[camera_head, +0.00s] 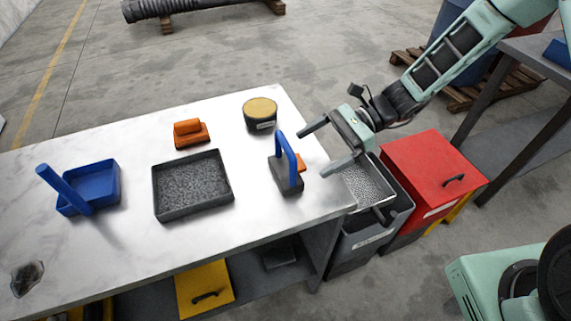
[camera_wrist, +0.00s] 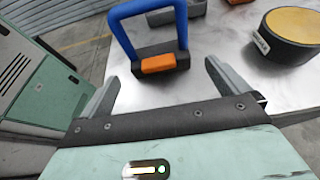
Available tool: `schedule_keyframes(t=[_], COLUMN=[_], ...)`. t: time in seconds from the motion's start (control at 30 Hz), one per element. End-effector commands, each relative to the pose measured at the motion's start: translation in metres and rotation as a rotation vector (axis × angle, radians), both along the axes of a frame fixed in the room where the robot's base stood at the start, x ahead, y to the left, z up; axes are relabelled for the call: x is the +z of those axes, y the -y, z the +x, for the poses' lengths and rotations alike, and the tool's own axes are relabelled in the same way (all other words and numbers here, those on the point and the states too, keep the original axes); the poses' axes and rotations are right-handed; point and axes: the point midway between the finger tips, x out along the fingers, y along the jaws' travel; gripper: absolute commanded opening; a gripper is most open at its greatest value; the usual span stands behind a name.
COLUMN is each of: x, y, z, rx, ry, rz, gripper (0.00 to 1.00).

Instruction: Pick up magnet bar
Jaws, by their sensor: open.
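The magnet bar (camera_head: 286,177) has a dark grey block base and a blue loop handle. It stands upright near the right end of the white table. In the wrist view, its blue handle (camera_wrist: 122,32) and dark base with an orange block show just beyond the fingers. My gripper (camera_head: 330,145) is open and empty, to the right of the magnet bar and apart from it. Its two fingers also show in the wrist view (camera_wrist: 158,85), with the bar ahead of the gap between them.
The table (camera_head: 120,150) also holds a tray of grey granules (camera_head: 160,209), a blue dustpan-like tray (camera_head: 105,188), an orange block (camera_head: 190,139) and a round yellow-topped tin (camera_head: 260,124). A grey bin (camera_head: 390,223) and red box (camera_head: 425,165) stand right of the table.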

Motion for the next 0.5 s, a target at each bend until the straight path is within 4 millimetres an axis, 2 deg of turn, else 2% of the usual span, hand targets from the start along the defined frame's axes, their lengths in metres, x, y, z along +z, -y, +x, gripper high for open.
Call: schedule_keyframes(t=[0.1,0.37,0.5], x=[-0.007,-0.015,-0.02], y=[-0.019,-0.036,-0.053], z=[-0.006,-0.011,-0.019], rx=[0.002,0.001,0.004], ry=[-0.003,0.0,-0.003], rz=[0.001,-0.001,0.0], gripper=[1.0,1.0,1.0])
